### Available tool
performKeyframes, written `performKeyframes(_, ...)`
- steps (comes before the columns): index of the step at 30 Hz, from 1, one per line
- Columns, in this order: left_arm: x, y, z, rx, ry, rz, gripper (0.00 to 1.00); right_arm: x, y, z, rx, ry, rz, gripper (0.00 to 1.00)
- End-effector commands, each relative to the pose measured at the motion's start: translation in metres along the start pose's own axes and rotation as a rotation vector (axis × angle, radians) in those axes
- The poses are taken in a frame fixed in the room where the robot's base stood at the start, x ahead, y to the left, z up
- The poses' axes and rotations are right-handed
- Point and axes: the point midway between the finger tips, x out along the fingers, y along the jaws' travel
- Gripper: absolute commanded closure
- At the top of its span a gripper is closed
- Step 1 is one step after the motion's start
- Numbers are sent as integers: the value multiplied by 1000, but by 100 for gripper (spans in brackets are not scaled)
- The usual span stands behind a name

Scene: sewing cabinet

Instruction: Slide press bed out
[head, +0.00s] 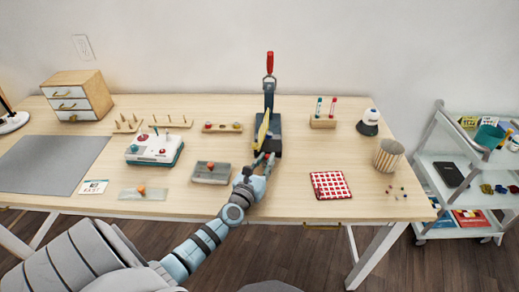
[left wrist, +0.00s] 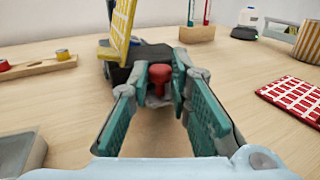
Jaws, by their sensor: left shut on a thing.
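The dark press (head: 270,108) stands at the back middle of the table, with its red-handled lever (head: 270,63) upright. Its black bed (left wrist: 148,58) faces me low at the front, with a red knob (left wrist: 159,76) on its near end. A yellow gridded piece (left wrist: 121,22) stands tilted at the press's left side; it also shows in the head view (head: 262,130). My left gripper (head: 264,162) is at the front of the press. Its teal fingers (left wrist: 160,90) are closed around the red knob, which partly shows between them. My right gripper is out of view.
A grey block tray (head: 211,173) is left of my left gripper and a red-checked cloth (head: 331,185) to its right. A wooden rack with red and green tubes (head: 323,119) stands right of the press.

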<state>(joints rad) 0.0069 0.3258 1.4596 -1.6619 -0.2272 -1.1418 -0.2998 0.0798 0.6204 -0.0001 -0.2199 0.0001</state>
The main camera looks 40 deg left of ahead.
Motion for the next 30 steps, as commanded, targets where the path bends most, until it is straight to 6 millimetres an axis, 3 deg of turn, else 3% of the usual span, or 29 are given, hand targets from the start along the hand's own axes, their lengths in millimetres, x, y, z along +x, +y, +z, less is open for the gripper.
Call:
performKeyframes(12,-11,-2,2,-1,-4,10,100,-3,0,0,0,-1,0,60)
performKeyframes(13,-11,-2,2,-1,-4,10,80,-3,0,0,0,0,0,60)
performKeyframes(17,-11,-2,2,0,-5,11,63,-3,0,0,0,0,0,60)
performKeyframes(26,-12,-2,2,0,-4,9,63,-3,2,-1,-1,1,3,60)
performKeyframes(30,-32,-3,1,0,-3,7,63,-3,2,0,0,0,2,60)
